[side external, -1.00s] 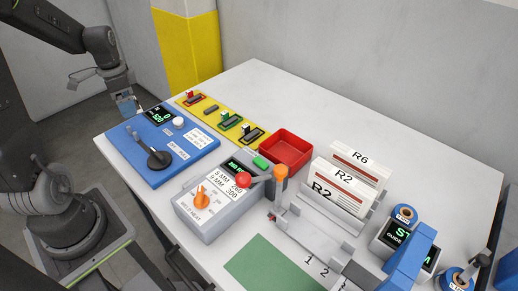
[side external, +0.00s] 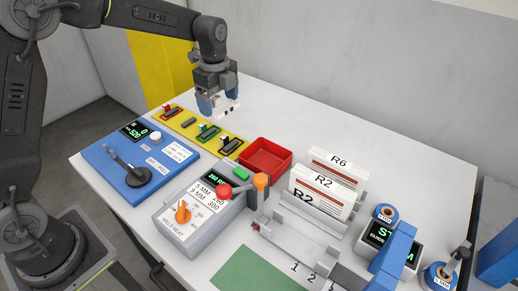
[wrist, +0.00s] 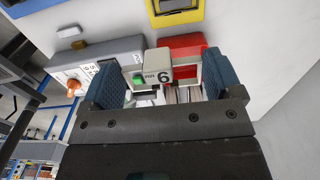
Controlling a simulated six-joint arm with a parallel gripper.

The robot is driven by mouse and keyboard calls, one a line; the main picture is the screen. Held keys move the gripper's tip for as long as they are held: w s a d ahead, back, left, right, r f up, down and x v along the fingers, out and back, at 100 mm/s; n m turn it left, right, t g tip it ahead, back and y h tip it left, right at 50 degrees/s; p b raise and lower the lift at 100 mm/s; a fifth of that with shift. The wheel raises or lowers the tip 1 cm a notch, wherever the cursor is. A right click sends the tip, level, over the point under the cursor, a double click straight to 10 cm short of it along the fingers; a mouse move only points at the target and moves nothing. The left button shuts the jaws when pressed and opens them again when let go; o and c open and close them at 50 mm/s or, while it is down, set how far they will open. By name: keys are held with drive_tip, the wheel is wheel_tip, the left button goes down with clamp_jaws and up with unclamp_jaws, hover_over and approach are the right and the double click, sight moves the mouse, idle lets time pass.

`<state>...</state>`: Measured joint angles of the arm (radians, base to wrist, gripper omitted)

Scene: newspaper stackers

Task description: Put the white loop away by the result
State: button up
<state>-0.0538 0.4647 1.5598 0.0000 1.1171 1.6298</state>
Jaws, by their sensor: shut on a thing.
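My gripper (side external: 222,112) hangs in the air above the back of the table, behind the yellow strip (side external: 220,152). It also shows in the wrist view (wrist: 162,82), with its blue fingers shut on a pale loop. The white loop (wrist: 186,75) spans between the fingers and carries a grey tag with a mark like a 6 or an inverted 9. In the side view only small white and dark bits of it show at the fingertips. The strip has slots framed in red, green and black, and a bare grey bar.
A red open bin (side external: 265,158) stands right of the strip. A blue lever panel (side external: 118,172) lies left. Bundles R2 and R6 (side external: 325,190) stand right. The back table is clear.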

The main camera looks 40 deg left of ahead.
drive_tip(key=shift+w+d+f, duration=0.5)
drive_tip(key=shift+d+f, duration=0.95)
drive_tip(key=shift+f, duration=0.15)
drive_tip(key=shift+w+d+f, duration=0.45)
drive_tip(key=shift+d+f, duration=1.05)
drive_tip(key=shift+f, duration=0.15)
drive_tip(key=shift+w+d+f, duration=0.5)
drive_tip(key=shift+d+f, duration=0.95)
drive_tip(key=shift+f, duration=0.15)
drive_tip(key=shift+f, duration=0.6)
drive_tip(key=o, duration=0.8)
wheel_tip(320, 180, up, 14)
drive_tip(key=shift+f, duration=0.25)
